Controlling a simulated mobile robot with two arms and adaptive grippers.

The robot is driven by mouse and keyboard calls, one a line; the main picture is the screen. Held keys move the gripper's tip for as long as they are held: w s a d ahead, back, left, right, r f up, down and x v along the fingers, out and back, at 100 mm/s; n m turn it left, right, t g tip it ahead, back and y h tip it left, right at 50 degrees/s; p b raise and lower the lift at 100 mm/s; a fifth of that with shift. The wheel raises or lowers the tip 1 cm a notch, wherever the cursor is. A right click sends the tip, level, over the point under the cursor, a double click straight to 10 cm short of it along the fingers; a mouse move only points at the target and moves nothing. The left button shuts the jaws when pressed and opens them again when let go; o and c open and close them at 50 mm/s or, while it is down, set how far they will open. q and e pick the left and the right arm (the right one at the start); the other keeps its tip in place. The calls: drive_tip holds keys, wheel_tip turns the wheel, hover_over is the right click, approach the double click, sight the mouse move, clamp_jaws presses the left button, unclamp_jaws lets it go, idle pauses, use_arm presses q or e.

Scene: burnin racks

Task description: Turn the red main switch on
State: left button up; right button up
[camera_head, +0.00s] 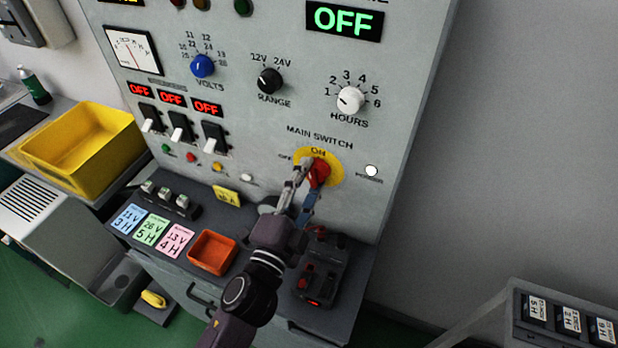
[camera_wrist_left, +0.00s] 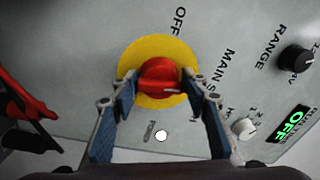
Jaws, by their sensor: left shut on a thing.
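The red main switch (camera_head: 319,172) is a round knob on a yellow disc (camera_head: 335,166) on the upright grey panel, under the words MAIN SWITCH. My left gripper (camera_head: 305,175) reaches it from below and is shut on the knob. In the left wrist view the red switch (camera_wrist_left: 160,80) sits between the two fingers of the left gripper (camera_wrist_left: 158,90), and a white mark on the knob points to the right. The display (camera_head: 344,20) at the top of the panel reads OFF in green. My right gripper is not in view.
A white POWER lamp (camera_head: 371,171) is right of the switch. Black, blue and white dials and several toggle switches are on the panel. An orange tray (camera_head: 212,252) and a dark device (camera_head: 321,272) stand on the ledge below. A yellow bin (camera_head: 84,150) is at left.

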use_arm(q)
drive_tip(key=shift+s+f+m, duration=0.1)
drive_tip(key=shift+f+m, duration=0.15)
drive_tip(key=shift+m, duration=0.65)
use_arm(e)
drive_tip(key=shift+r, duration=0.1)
use_arm(q)
drive_tip(key=shift+f, duration=0.1)
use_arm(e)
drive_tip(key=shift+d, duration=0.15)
use_arm(q)
drive_tip(key=o, duration=0.9)
drive_tip(key=shift+o, duration=0.3)
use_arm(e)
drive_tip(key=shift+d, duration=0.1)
use_arm(q)
drive_tip(key=shift+r, duration=0.25)
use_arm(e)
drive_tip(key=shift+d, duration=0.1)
use_arm(q)
drive_tip(key=v, duration=1.2)
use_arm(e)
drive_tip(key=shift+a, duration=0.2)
